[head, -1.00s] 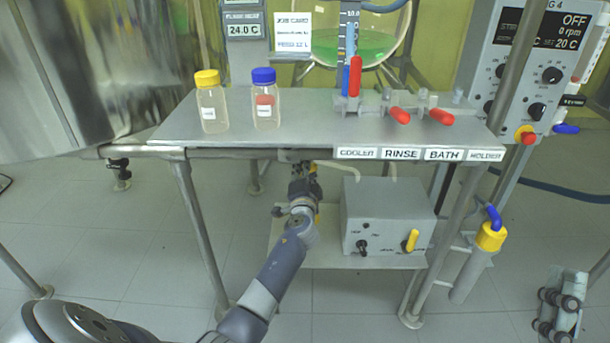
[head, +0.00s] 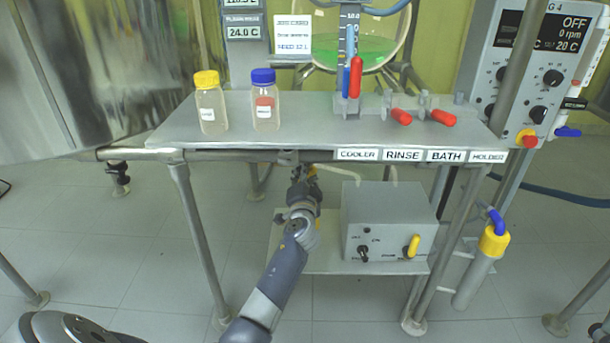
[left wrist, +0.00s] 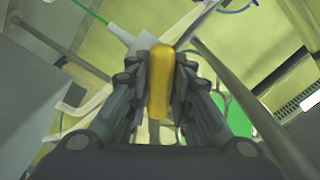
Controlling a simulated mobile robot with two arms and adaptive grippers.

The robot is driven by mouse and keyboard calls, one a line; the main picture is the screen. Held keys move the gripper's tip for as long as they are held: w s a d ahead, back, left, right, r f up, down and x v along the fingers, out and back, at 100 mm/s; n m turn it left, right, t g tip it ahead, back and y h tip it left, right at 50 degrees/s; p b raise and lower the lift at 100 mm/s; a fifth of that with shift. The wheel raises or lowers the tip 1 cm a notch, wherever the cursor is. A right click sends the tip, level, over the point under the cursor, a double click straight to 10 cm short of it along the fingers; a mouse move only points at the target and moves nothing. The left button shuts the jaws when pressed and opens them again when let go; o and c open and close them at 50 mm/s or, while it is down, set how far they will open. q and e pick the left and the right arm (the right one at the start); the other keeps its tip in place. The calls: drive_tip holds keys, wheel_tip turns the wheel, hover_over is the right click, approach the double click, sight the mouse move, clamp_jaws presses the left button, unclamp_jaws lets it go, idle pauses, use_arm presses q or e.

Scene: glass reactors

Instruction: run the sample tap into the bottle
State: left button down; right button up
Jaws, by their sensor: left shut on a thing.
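My left gripper (head: 308,172) reaches up under the front edge of the bench. In the left wrist view, its fingers (left wrist: 162,75) are shut on an upright yellow handle (left wrist: 161,95). The bench edge hides most of this from the head view, so I cannot tell whether the handle turns or where an outlet is. A clear bottle with a yellow cap (head: 211,103) and one with a blue cap (head: 264,101) stand upright and closed on the bench. My right gripper is not in view.
The grey bench top (head: 310,125) carries red-handled valves (head: 400,116) at right. Below, a grey control box (head: 388,222) with a yellow knob stands on a low shelf, right of my arm. Bench legs (head: 197,235) flank the space. A glass vessel holding green liquid (head: 352,50) is behind.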

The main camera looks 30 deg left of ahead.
use_arm(q)
drive_tip(key=c, duration=1.5)
unclamp_jaws()
drive_tip(key=v, duration=1.2)
